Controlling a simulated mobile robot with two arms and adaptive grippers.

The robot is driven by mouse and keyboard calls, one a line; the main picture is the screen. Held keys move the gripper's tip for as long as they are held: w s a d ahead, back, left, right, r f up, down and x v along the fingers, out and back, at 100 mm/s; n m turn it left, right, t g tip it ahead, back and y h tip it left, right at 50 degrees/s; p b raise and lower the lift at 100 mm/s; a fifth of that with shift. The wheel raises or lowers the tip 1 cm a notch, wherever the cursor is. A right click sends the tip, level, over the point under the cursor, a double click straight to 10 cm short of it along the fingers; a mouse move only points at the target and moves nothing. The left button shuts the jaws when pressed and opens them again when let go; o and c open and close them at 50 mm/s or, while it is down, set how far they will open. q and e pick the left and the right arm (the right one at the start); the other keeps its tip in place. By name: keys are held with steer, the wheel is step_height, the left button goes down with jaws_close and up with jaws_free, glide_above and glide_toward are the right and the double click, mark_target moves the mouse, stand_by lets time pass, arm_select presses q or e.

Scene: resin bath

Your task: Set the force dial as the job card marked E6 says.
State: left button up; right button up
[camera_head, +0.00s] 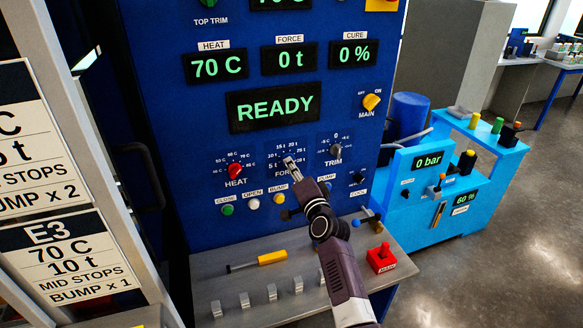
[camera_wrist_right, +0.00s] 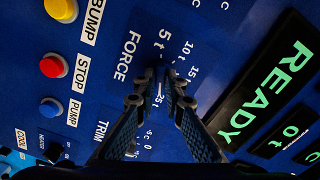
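The force dial (camera_wrist_right: 154,80) is a dark knob on the blue press panel, with a scale in tonnes around it; its pointer is too dark to read. My right gripper (camera_wrist_right: 160,98) is at the dial, its two fingertips apart with the dial between or just beyond them; contact is unclear. In the head view my right gripper (camera_head: 290,166) covers most of the dial. The force display (camera_head: 289,58) reads 0 t. A card marked E3 (camera_head: 67,257) reads 70 C, 10 t. A card above it (camera_head: 35,150) has its mark cut off. No E6 mark shows. My left gripper is out of view.
The red heat dial (camera_head: 235,170) and trim dial (camera_head: 336,150) flank the force dial. Buttons sit below, including a yellow bump button (camera_head: 279,198). A shelf (camera_head: 225,285) holds a yellow-handled tool (camera_head: 272,257), small grey blocks and a red switch box (camera_head: 381,259).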

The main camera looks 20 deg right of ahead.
steer(key=o, duration=0.4)
steer(key=shift+c, duration=0.2)
steer(key=s, duration=1.2)
steer(key=shift+d, duration=0.2)
